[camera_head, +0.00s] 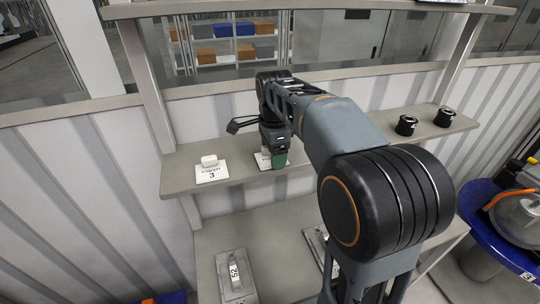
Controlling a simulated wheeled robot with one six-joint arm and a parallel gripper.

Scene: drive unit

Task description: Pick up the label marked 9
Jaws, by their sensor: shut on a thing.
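My gripper (273,152) points down over the middle shelf. A white label (262,160) shows partly at its fingers, and my gripper is shut on it. Most of the label is hidden by my gripper, and no number can be read on it. A green part (279,160) shows at the right side of the fingertips; I cannot tell what it belongs to. A white label marked 3 (212,174) lies to the left on the same shelf, with a small white block (209,160) on it.
Two black round parts (406,125) (444,117) stand on the shelf's right end. The lower shelf holds a grey plate with a marked tag (235,273) and another grey piece (315,240), partly hidden by my arm. A blue round table (500,225) with machinery stands at right.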

